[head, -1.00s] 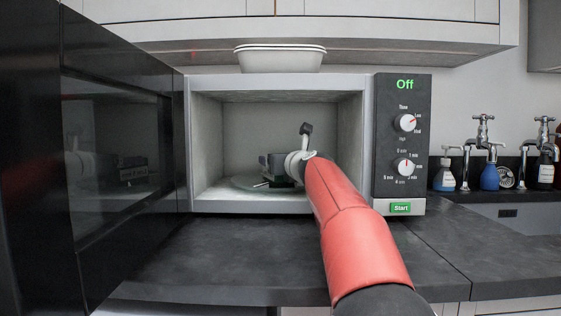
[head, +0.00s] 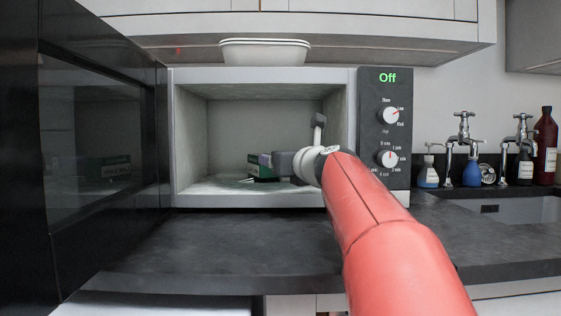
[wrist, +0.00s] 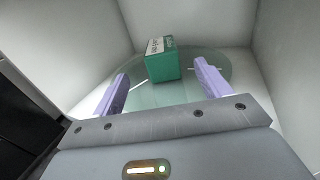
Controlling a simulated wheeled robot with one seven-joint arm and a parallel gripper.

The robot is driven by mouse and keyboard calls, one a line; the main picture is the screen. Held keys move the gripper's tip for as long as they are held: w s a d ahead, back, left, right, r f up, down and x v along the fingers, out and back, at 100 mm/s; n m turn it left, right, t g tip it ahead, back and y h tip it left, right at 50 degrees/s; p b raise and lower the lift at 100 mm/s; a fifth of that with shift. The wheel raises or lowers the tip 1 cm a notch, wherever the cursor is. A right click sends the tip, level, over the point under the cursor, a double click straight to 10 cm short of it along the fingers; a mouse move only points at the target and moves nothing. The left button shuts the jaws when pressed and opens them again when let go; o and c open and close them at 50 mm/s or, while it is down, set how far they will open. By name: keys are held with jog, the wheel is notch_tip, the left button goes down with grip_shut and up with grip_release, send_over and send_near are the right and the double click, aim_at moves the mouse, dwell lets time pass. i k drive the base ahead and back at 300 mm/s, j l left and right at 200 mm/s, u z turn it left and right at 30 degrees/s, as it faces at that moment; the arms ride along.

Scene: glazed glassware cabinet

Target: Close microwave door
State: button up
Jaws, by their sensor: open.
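The microwave (head: 165,140) stands on the counter with its cavity open toward me. Its black door (head: 110,150) is swung wide open to the left, its dark window facing the right. My gripper (wrist: 163,70) is open, with its two purple fingers apart and nothing between them that I can see held. In the head view my grey gripper (head: 285,162) is at the cavity opening, right of a green box (head: 260,163). In the wrist view the green box (wrist: 163,66) sits on the glass turntable (wrist: 150,96), beyond the fingers. The fingertips are hidden in the head view.
The dark counter (head: 220,245) in front is clear. Bottles (head: 471,173) and taps (head: 463,130) stand by the sink at right. A white dish (head: 265,53) rests on top of the microwave.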

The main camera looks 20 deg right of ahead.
aim_at(85, 149)
jog(key=k, duration=1)
